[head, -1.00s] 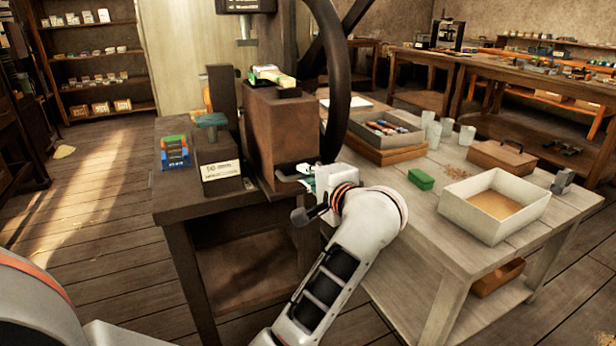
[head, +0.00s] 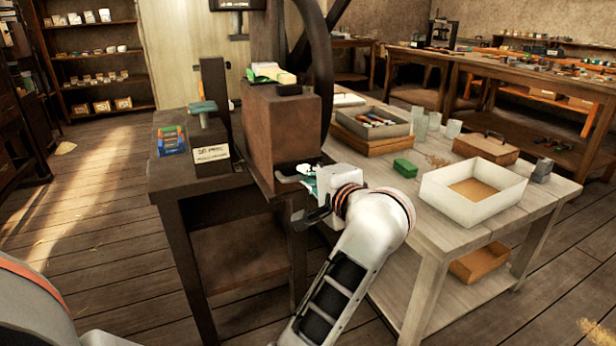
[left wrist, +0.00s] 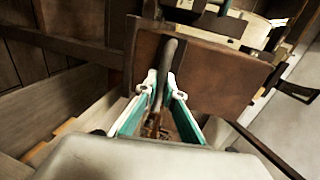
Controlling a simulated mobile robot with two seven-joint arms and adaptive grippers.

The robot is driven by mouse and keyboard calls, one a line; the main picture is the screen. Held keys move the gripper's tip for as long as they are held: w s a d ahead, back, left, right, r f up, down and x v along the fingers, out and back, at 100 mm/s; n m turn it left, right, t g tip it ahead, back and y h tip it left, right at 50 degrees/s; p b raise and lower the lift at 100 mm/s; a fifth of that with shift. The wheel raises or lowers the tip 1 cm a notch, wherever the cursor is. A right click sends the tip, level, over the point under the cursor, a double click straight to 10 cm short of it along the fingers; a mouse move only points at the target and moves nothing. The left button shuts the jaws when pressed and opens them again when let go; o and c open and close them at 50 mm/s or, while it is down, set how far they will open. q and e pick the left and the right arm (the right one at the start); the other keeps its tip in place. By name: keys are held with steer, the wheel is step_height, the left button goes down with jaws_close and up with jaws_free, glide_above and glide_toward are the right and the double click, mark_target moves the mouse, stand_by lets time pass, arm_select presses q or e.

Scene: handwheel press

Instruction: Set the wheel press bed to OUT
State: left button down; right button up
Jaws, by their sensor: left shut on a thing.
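The wheel press shows a dark handwheel (head: 319,55) and a large brown block (head: 282,135) at its front, which I take to be the bed. My left gripper (head: 303,177) is at the lower front of this block. In the left wrist view, its teal, white-tipped fingers (left wrist: 163,92) are shut on a grey bar-like handle (left wrist: 168,65) in front of the brown face (left wrist: 215,85). The handle's lower end is partly hidden between the fingers. My right gripper is not in view.
A dark stand (head: 170,188) carries the press, a small sign (head: 211,155) and a colourful box (head: 171,141). On the adjoining pale table are an open white tray (head: 470,205), a green box (head: 404,168) and a crate of coloured items (head: 372,124).

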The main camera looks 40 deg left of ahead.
arm_select(q)
steer(key=shift+d+f, duration=0.2)
steer(key=shift+f, duration=0.05)
steer(key=c, duration=2.1)
jaws_free()
steer(key=shift+d+r, duration=0.1)
steer(key=shift+c, duration=0.2)
steer(key=shift+s+d+r, duration=0.1)
steer(key=v, duration=0.7)
steer(key=shift+d, duration=0.1)
